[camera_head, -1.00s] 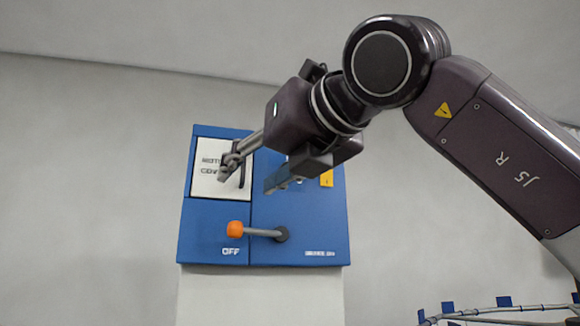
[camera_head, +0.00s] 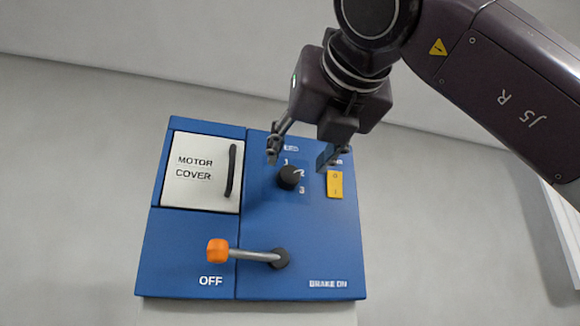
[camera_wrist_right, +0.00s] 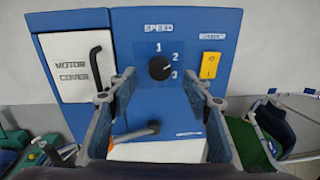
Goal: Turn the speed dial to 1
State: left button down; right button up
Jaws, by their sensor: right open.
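The black round speed dial (camera_head: 290,177) is on the blue control panel (camera_head: 190,270), with the numbers 1, 2 and 3 around it. Its pale pointer mark faces right, seemingly toward 2. The dial also shows in the right wrist view (camera_wrist_right: 159,68), under the word SPEED. My right gripper (camera_head: 301,154) is open and empty in front of the panel, its fingers partly covering the upper labels. In the right wrist view the dial appears centred between the fingers and beyond their tips (camera_wrist_right: 160,100). The gap to the dial is unclear. My left gripper is out of view.
A white motor cover (camera_head: 190,188) with a black handle is left of the dial. A yellow switch (camera_head: 335,184) is to its right. Below, a lever with an orange knob (camera_head: 217,251) sticks out toward OFF. A wire basket (camera_wrist_right: 285,125) stands at the right.

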aim_at(289, 173)
jog(key=shift+r+p+x, duration=0.2)
jog(key=shift+p+x, duration=0.35)
jog(key=shift+x, duration=0.65)
jog(key=x, duration=0.2)
jog(key=shift+w+a+f+p, duration=0.15)
jog(key=shift+w+f+p, duration=0.1)
jog(key=shift+p, duration=0.1)
jog(key=shift+w+a, duration=0.1)
jog(key=shift+w, duration=0.2)
jog(key=shift+s, duration=0.25)
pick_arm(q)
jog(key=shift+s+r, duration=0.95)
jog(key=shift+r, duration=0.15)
pick_arm(e)
jog(key=c, duration=1.2)
jog(key=shift+o, duration=0.2)
jog(key=shift+n, duration=0.4)
jog(key=n, duration=0.5)
jog(key=shift+n, duration=0.3)
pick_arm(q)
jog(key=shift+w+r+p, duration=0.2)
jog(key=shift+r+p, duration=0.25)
pick_arm(e)
jog(key=n, duration=0.5)
jog(key=shift+f+n+y, duration=0.15)
jog(key=shift+n+y, duration=0.25)
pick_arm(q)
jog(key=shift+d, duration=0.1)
